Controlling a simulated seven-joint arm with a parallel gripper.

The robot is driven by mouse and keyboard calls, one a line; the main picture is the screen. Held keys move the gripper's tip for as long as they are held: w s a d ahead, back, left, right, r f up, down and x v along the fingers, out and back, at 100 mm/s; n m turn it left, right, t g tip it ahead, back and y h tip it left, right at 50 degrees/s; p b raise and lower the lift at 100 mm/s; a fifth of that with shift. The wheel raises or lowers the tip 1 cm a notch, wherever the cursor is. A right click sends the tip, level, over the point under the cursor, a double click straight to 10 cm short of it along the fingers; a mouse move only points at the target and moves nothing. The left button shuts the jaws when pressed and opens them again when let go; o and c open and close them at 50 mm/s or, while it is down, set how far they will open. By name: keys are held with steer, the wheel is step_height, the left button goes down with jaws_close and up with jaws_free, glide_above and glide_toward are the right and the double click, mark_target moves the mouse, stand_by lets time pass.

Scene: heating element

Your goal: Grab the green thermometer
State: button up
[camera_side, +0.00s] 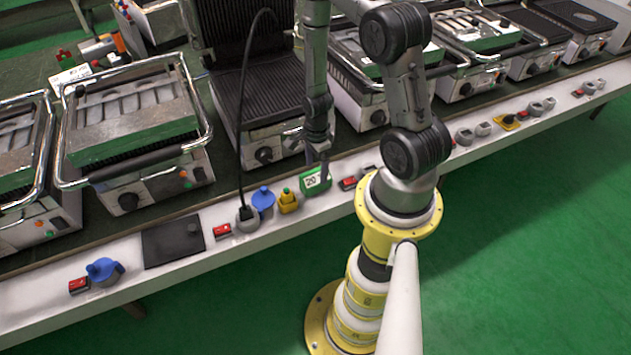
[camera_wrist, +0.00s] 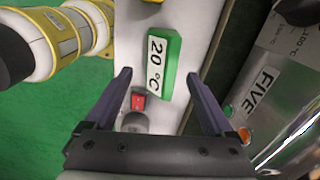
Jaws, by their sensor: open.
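The green thermometer (camera_side: 317,181) lies on the white front ledge of the bench, to the right of a yellow plug. In the wrist view it shows as a green block (camera_wrist: 170,62) with a white "20 °C" label. My gripper (camera_side: 318,163) is just above it in the side view, its fingers pointing down. In the wrist view my gripper (camera_wrist: 158,76) is open, with the two dark fingers apart and the thermometer showing between and beyond their tips. Whether the fingers touch it, I cannot tell.
A yellow plug (camera_side: 288,201), blue plug (camera_side: 263,199) and dark plug with cable (camera_side: 247,217) stand left of the thermometer. A red switch (camera_wrist: 138,101) is close by in the wrist view. A contact grill (camera_side: 268,95) stands behind. The ledge (camera_side: 210,255) has bare stretches.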

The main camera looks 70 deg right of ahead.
mark_target(316, 175)
steer(key=shift+w+a+f, duration=0.1)
steer(key=shift+f, duration=2.75)
steer(key=shift+f, duration=0.2)
jaws_close()
